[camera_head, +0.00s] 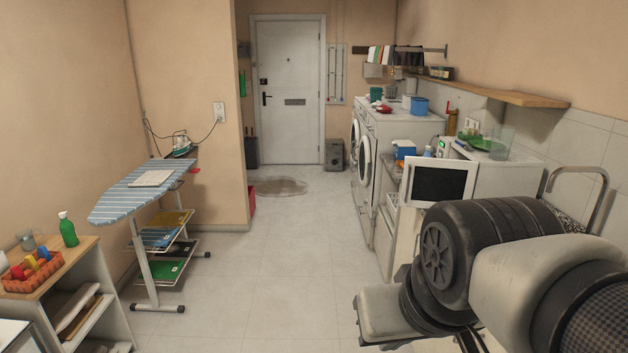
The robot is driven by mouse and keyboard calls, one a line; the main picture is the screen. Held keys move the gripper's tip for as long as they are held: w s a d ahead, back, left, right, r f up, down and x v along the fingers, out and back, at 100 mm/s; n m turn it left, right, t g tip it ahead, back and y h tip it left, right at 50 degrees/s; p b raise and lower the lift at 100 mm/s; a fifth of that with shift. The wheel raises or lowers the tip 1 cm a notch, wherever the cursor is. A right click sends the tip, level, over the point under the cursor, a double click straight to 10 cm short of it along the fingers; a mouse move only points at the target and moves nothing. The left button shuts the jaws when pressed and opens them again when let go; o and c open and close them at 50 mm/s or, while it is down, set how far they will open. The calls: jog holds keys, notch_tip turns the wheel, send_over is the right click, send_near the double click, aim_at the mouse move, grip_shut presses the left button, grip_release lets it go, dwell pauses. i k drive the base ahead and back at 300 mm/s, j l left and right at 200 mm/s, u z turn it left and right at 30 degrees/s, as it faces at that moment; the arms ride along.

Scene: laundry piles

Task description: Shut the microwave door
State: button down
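The microwave (505,178) is a white box on the right side, by the tiled wall. Its door (438,182), a white frame with a dark window, appears swung open, standing out to the left of the body with its dark window toward me. The inside of the microwave cannot be seen from here. My arm fills the lower right of the picture, in front of the area below the microwave. No gripper fingers can be made out.
A green dish (487,144) and a glass pitcher (500,140) are on top of the microwave. A faucet (590,185) stands to its right. Washing machines (385,140) line the right side farther back.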

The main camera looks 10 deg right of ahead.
aim_at(427, 182)
jog(key=i, duration=1.6)
jog(key=i+j+z, duration=0.1)
jog(key=i+z, duration=0.35)
jog(key=i+j+z, duration=0.4)
jog(key=i+l, duration=0.1)
jog(key=i, duration=0.05)
